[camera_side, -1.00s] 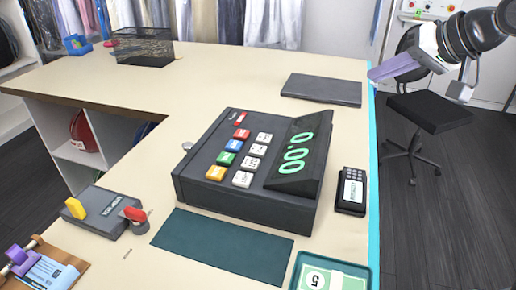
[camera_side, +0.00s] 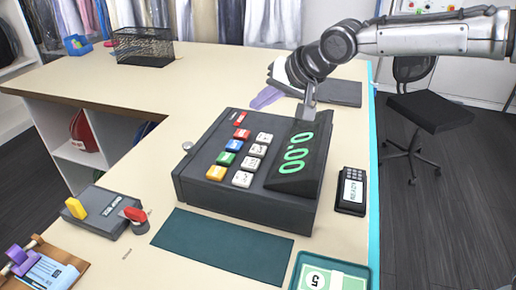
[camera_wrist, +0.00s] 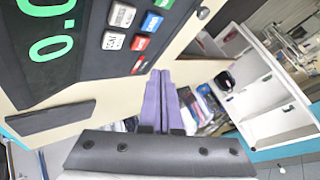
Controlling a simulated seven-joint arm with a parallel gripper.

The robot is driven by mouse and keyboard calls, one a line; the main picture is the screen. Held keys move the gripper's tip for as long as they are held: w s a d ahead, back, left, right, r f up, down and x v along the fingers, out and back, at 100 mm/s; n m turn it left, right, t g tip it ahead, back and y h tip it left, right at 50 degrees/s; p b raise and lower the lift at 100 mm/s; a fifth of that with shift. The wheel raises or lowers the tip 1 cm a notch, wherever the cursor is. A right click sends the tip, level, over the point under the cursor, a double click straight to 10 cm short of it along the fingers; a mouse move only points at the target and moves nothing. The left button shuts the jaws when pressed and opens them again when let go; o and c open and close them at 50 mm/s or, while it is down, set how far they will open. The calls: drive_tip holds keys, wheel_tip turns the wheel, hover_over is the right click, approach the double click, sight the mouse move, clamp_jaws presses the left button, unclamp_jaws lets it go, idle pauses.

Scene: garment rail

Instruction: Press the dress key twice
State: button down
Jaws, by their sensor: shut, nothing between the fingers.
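The dark cash register (camera_side: 245,200) stands on the counter, with a green 0.00 on its display (camera_side: 292,160). Its keys form a coloured column, including a green key (camera_side: 225,159) and an orange key (camera_side: 216,173), beside a column of white keys (camera_side: 250,163). The key labels are too small to read surely, so I cannot tell which is the dress key. My gripper (camera_side: 258,103) is shut and empty, behind the register's far edge, apart from the keys. In the wrist view its purple fingers (camera_wrist: 160,75) lie together, just beyond the red key (camera_wrist: 138,64).
A dark flat pad (camera_side: 345,92) lies behind the register. A card terminal (camera_side: 351,190) stands to its right. A green mat (camera_side: 220,245) and a teal tray (camera_side: 298,280) are in front. A wire basket (camera_side: 143,45) is at the back.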

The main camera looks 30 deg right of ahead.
sight(261, 152)
drive_tip(key=shift+f, duration=4.35)
drive_tip(key=shift+f, duration=0.4)
drive_tip(key=shift+f, duration=0.5)
drive_tip(key=shift+r, duration=0.85)
drive_tip(key=shift+r, duration=2.55)
